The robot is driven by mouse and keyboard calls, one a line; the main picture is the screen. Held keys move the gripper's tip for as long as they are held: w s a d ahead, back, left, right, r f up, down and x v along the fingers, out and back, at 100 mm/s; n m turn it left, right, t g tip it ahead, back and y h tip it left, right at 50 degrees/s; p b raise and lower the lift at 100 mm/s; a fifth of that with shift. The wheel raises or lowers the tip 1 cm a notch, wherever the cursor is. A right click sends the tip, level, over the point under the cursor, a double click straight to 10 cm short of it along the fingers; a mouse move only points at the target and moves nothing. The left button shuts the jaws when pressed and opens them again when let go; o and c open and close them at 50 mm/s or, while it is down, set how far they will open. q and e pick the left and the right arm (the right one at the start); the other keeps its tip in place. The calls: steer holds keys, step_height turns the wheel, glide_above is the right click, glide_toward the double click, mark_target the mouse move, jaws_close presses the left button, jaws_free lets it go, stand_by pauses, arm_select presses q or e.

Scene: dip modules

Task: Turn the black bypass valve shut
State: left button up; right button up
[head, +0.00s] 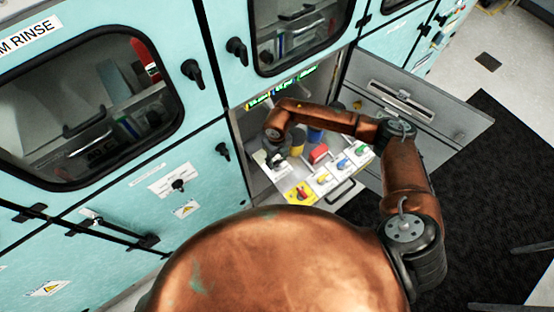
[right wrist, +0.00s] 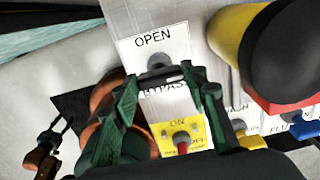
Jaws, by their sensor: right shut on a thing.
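The black bypass valve (right wrist: 160,64) shows in the right wrist view as a dark knob just below a white OPEN label (right wrist: 153,40). A partly covered BYPASS label (right wrist: 172,92) lies on its near side. My right gripper (right wrist: 165,76) has its two dark green fingers on either side of the valve and is shut on it. In the head view my right gripper (head: 273,153) reaches down into the open cabinet bay and hides the valve. The valve's exact angle is hard to tell.
A yellow ON panel with a red knob (head: 300,193) sits close by. White panels with yellow (head: 324,178), blue (head: 343,163) and green (head: 361,150) knobs run rightward. A red valve (head: 319,153) stands behind them. An open cabinet door (head: 440,105) borders the bay's right.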

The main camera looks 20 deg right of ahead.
mark_target(277, 161)
stand_by(0.3)
steer(key=o, duration=1.2)
steer(key=shift+c, duration=0.2)
step_height(277, 161, up, 12)
steer(key=shift+a, duration=0.1)
